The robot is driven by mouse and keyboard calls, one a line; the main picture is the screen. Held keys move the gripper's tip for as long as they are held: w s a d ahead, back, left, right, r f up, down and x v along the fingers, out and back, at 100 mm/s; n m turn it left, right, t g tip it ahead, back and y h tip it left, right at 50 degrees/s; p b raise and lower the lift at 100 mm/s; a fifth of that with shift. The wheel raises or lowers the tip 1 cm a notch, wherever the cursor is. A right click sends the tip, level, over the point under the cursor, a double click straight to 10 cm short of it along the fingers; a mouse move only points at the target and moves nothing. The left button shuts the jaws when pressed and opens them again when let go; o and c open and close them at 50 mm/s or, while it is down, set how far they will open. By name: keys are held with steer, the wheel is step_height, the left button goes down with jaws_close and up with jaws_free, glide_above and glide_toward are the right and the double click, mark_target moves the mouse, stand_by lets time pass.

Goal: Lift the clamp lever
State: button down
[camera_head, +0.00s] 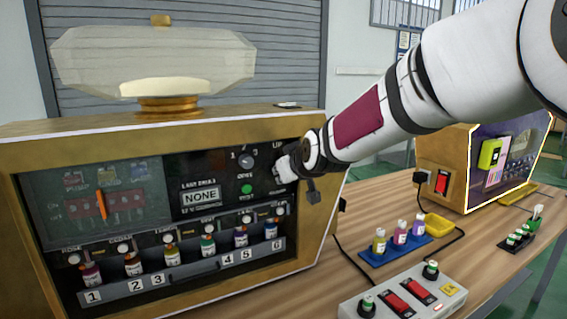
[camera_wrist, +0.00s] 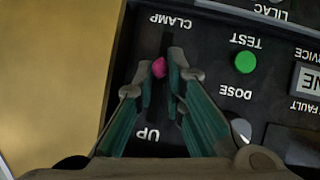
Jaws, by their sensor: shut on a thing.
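The clamp lever shows in the wrist view as a small pink knob (camera_wrist: 159,68) between the CLAMP and UP labels. My gripper (camera_wrist: 168,66) has its two green-sided fingers closed in around this knob, with the tips against the dark panel. The lever's stem is hidden. In the head view my gripper (camera_head: 288,168) is at the upper right of the machine's black front panel (camera_head: 215,165), and it covers the lever there.
A green TEST button (camera_wrist: 246,62) and a grey DOSE knob (camera_wrist: 241,130) sit close beside the fingers. Numbered bottles (camera_head: 208,245) line the machine's lower front. A switch box (camera_head: 405,295) and a blue bottle rack (camera_head: 390,250) stand on the wooden table to the right.

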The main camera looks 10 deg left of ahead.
steer(key=shift+a+r+g+h+p, duration=0.1)
steer(key=shift+r+g+h+p, duration=0.45)
steer(key=shift+p, duration=1.5)
steer(key=shift+g+p, duration=0.25)
steer(key=shift+p, duration=0.15)
steer(key=c, duration=1.8)
jaws_free()
steer(key=shift+r, duration=0.15)
steer(key=v, duration=1.2)
steer(key=shift+c, duration=0.5)
